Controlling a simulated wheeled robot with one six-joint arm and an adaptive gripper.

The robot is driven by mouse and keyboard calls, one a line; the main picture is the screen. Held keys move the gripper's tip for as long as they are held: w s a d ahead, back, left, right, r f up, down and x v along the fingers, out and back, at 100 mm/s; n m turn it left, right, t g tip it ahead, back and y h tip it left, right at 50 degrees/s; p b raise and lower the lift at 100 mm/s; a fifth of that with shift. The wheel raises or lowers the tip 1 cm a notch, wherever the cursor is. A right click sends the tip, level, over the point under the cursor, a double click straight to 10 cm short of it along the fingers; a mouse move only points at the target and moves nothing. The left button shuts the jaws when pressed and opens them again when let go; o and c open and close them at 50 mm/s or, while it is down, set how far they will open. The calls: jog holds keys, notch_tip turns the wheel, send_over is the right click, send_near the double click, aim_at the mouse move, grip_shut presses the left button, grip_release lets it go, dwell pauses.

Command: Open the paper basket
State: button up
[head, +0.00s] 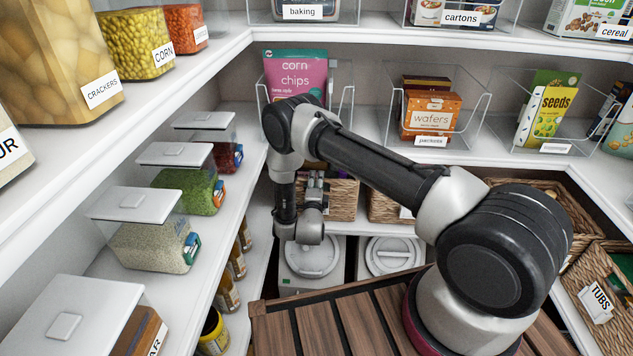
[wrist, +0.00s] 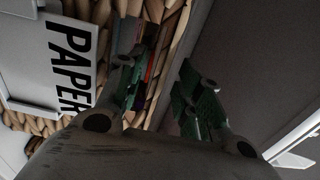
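The paper basket (wrist: 102,14) is woven wicker. Its white label (wrist: 68,62) reads PAPER in the left part of the wrist view. In the head view, a wicker basket (head: 342,200) stands on a lower shelf behind my gripper (head: 316,186); its label is hidden there. In the wrist view my gripper (wrist: 165,82) is close to the basket, with its two fingers apart. A strip of wicker shows in the gap between them; I cannot tell whether either finger touches it.
Another wicker basket (head: 386,206) stands to the right. White lidded bins (head: 311,258) sit below. Clear containers (head: 188,180) line the left shelf. A corn chips bag (head: 296,78) and a wafers box (head: 430,112) stand in clear bins above. My arm spans the middle.

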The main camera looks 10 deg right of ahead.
jog(key=shift+w+d, duration=0.1)
jog(key=shift+w, duration=0.25)
grip_shut()
jog(key=shift+s, duration=0.1)
